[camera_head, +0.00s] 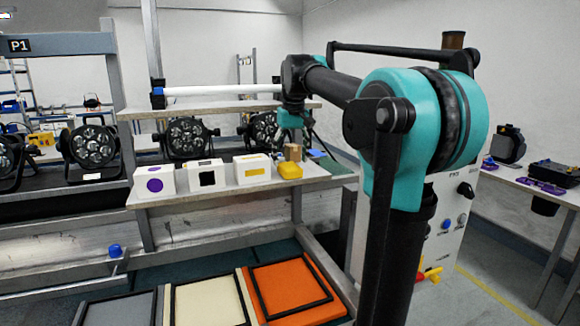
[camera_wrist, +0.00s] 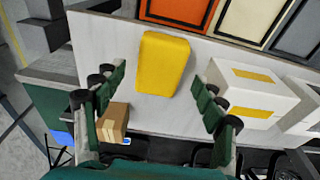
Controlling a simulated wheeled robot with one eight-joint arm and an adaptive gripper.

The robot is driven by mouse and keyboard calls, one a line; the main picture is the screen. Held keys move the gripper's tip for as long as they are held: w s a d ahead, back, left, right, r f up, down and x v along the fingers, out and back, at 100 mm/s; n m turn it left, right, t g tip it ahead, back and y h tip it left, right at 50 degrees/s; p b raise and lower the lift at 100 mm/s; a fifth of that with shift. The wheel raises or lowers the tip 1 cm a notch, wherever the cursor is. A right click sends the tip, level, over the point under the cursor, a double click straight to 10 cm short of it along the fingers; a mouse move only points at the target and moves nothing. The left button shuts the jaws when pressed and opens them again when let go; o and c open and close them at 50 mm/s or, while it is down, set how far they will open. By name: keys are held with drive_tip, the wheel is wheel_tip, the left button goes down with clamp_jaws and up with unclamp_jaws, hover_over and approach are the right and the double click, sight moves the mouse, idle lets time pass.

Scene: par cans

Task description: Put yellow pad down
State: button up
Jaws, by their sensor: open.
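The yellow pad (camera_head: 290,170) lies on the light shelf (camera_head: 225,189) near its right end, beside a white box with a yellow mark (camera_head: 252,169). In the wrist view the yellow pad (camera_wrist: 163,63) rests flat on the shelf, beyond and between my open fingers. My gripper (camera_wrist: 163,100) is open and empty, with a finger to each side and a gap between each finger and the pad. In the head view my gripper (camera_head: 293,130) is small, above the shelf close to the pad, and its fingers are hard to make out.
A small cardboard box (camera_wrist: 113,123) stands close to my left finger in the wrist view. The white box (camera_wrist: 250,92) is close to the right finger. Boxes with a black square (camera_head: 207,177) and a purple dot (camera_head: 154,184) stand farther left. An orange tray (camera_head: 290,289) lies below.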

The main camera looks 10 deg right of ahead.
sight(292, 168)
wheel_tip(292, 168, up, 8)
drive_tip(key=s, duration=0.1)
drive_tip(key=shift+s+d+r, duration=0.15)
drive_tip(key=shift+r, duration=0.1)
drive_tip(key=shift+s, duration=0.1)
